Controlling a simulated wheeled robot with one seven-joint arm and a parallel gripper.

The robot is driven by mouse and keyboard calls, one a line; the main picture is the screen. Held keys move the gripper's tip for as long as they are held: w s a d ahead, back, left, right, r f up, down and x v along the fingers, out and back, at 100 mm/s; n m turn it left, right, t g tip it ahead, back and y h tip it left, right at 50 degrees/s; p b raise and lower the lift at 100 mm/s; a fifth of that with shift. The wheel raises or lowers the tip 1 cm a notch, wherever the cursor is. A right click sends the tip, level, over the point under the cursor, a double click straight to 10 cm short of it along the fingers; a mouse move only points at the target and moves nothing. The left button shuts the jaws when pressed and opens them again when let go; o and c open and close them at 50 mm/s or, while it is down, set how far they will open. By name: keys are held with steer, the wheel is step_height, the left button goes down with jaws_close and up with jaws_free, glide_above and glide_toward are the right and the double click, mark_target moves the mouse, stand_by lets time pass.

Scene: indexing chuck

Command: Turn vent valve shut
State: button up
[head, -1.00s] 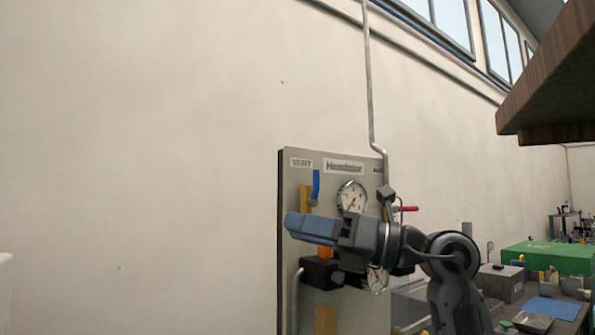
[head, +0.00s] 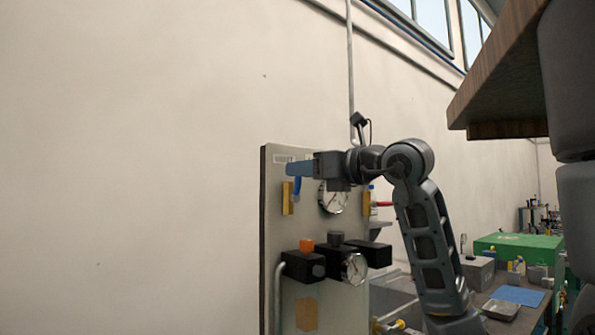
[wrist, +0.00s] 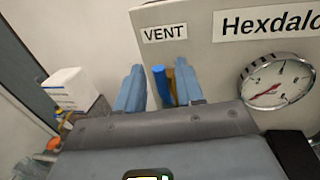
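The vent valve's blue lever (head: 297,187) stands roughly upright on the grey panel (head: 285,230), below the VENT label (wrist: 164,34). My gripper (head: 297,169) is at the lever's upper part and hides some of it in the head view. In the wrist view my gripper (wrist: 158,88) has its two blue-grey fingers apart, and the blue lever (wrist: 161,84) shows in the gap between them. I see no finger clearly touching the lever. The lever's pivot is hidden in the wrist view.
A pressure gauge (head: 333,197) is right of the lever, with a red handle (head: 383,204) further right. Below are black blocks with an orange knob (head: 306,245) and a second gauge (head: 354,268). A wooden shelf (head: 500,70) overhangs at upper right. The wall left of the panel is clear.

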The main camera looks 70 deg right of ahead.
steer(key=shift+x, duration=1)
jaws_close()
